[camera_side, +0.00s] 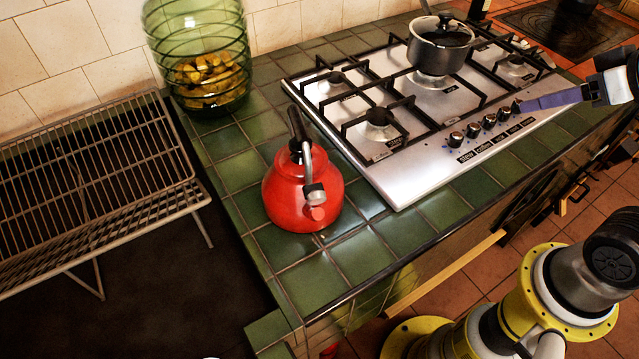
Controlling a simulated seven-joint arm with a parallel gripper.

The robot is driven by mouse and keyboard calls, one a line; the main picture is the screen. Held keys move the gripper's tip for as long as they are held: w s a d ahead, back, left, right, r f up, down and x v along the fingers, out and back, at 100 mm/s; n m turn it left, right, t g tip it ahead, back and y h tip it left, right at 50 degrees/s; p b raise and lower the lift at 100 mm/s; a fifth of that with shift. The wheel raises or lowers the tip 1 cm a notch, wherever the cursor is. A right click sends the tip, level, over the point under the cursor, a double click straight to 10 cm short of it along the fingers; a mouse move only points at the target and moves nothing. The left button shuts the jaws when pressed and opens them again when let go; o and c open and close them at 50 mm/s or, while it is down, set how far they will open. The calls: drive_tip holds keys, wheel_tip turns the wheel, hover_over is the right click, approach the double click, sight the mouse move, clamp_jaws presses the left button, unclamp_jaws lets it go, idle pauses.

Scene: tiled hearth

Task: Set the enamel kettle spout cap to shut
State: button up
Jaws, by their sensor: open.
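The red enamel kettle (290,198) stands upright on the green tiles, left of the hob. Its dark handle (297,124) rises at the back. Its short spout (317,213) faces the camera, with a grey metal and black cap piece (314,193) just above the tip. The cap is small here, and I cannot tell whether it is open or shut. My gripper (518,105) is at the right, over the hob's front right edge near the knobs. Its blue-purple fingers point left and are open and empty, well apart from the kettle.
The steel gas hob (440,170) with black grates carries a lidded pot (440,48) at the back. A green glass jar (200,50) of yellowish pieces stands behind the kettle. A wire rack (90,180) is at left. Tiles in front of the kettle are clear.

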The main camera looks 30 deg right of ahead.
drive_tip(key=w+a+r+n+t+y, duration=0.15)
drive_tip(key=w+r+t, duration=0.25)
drive_tip(key=w, duration=0.5)
drive_tip(key=w+a+r+n+t+y, duration=0.1)
drive_tip(key=w+a+r+t+y, duration=0.2)
drive_tip(key=w, duration=0.5)
drive_tip(key=w+a+f+n+g+y, duration=0.2)
drive_tip(key=a+f+y, duration=0.35)
drive_tip(key=a, duration=0.25)
drive_tip(key=g+y, duration=0.8)
approach(322, 187)
wheel_tip(322, 187, up, 6)
drive_tip(key=w+d, duration=0.1)
drive_tip(key=d, duration=0.2)
wheel_tip(322, 187, down, 6)
drive_tip(key=s+m, duration=0.2)
drive_tip(key=m, duration=0.1)
drive_tip(key=x, duration=1.3)
drive_tip(key=shift+w+f, duration=0.25)
drive_tip(key=shift+d, duration=0.1)
